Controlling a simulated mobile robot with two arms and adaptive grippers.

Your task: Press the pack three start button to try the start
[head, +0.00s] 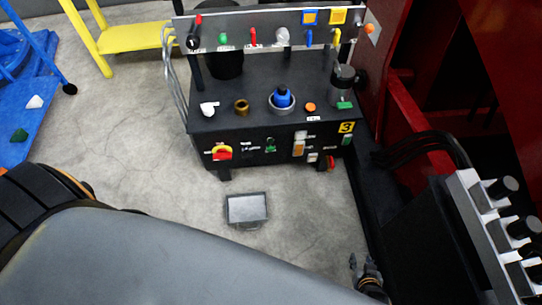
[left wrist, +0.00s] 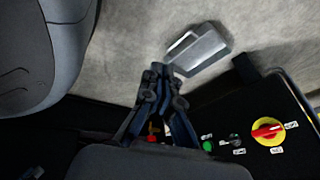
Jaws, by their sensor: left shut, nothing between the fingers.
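Pack three is a black cabinet (head: 240,175) marked by a yellow "3" label (head: 346,127). Its front carries a red-on-yellow rotary switch (head: 221,153) and a small green button (head: 271,145); labels are too small to read. In the left wrist view the panel is at lower right, with the green button (left wrist: 207,145) and the rotary switch (left wrist: 268,131). My left gripper (left wrist: 158,70) is shut and empty, its tips left of and above the green button in that picture, apart from it.
A grey metal tray (head: 247,208) lies on the floor before the pack. Red machinery (head: 420,110) and a valve block (head: 500,225) close off the right side. A yellow stand (head: 130,38) and a blue frame (head: 15,130) are at left. My grey arm covers the bottom.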

